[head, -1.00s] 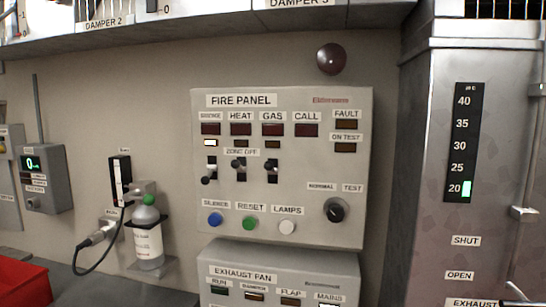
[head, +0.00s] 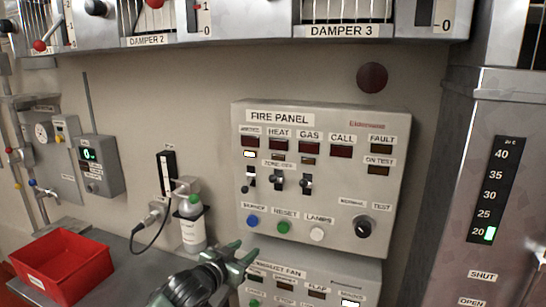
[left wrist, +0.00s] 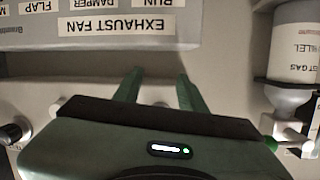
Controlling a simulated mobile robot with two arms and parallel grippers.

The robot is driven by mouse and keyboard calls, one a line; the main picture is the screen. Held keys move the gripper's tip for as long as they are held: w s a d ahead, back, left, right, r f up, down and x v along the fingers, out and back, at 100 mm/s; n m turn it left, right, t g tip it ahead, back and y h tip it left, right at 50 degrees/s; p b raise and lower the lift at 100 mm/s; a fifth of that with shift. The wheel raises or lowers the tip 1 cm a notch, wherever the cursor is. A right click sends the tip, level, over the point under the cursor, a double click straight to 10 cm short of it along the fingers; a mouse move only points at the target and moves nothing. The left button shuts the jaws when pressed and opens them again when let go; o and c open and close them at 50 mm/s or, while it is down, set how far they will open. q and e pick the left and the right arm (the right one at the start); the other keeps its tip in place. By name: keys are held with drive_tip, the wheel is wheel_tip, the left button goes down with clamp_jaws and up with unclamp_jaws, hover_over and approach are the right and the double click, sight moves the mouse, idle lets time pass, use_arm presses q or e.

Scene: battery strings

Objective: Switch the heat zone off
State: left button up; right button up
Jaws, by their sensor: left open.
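The fire panel (head: 330,215) is on the back wall in the head view. Its heat zone switch (head: 278,182) is the middle of three toggles, under the HEAT label; its lever appears up, and the small lamp below HEAT looks dark. The left-hand smoke toggle (head: 247,182) has its lever down, with a lit white lamp above it. The gas toggle (head: 306,185) is to the right. My left gripper (head: 246,251) is open and empty, below the panel's lower left corner, in front of the exhaust fan panel (head: 330,272). Its fingers show in the left wrist view (left wrist: 158,80). My right gripper is out of view.
A bottle with a green cap (head: 193,228) stands in a wall holder left of the gripper. A red tray (head: 62,265) is on the bench at the left. A metal duct (head: 455,190) rises at the right. The space before the fire panel's face is clear.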

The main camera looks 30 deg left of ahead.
sight(270, 179)
use_arm(q)
drive_tip(key=s+d+r+m+t+h+p, duration=0.1)
drive_tip(key=s+d+r+t+p, duration=0.15)
drive_tip(key=r, duration=0.85)
drive_tip(key=s+d+r+m+t+h+p, duration=0.1)
drive_tip(key=d+r, duration=0.3)
drive_tip(key=r, duration=0.7)
drive_tip(key=w+p, duration=0.1)
drive_tip(key=w, duration=0.2)
drive_tip(key=w+p, duration=0.1)
drive_tip(key=w, duration=0.2)
drive_tip(key=shift+w+f+p, duration=0.2)
drive_tip(key=shift+w+p, duration=0.1)
drive_tip(key=shift+p, duration=0.05)
drive_tip(key=shift+w+f, duration=0.15)
drive_tip(key=shift+w, duration=0.55)
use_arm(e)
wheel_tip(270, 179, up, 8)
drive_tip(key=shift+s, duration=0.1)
use_arm(q)
clamp_jaws()
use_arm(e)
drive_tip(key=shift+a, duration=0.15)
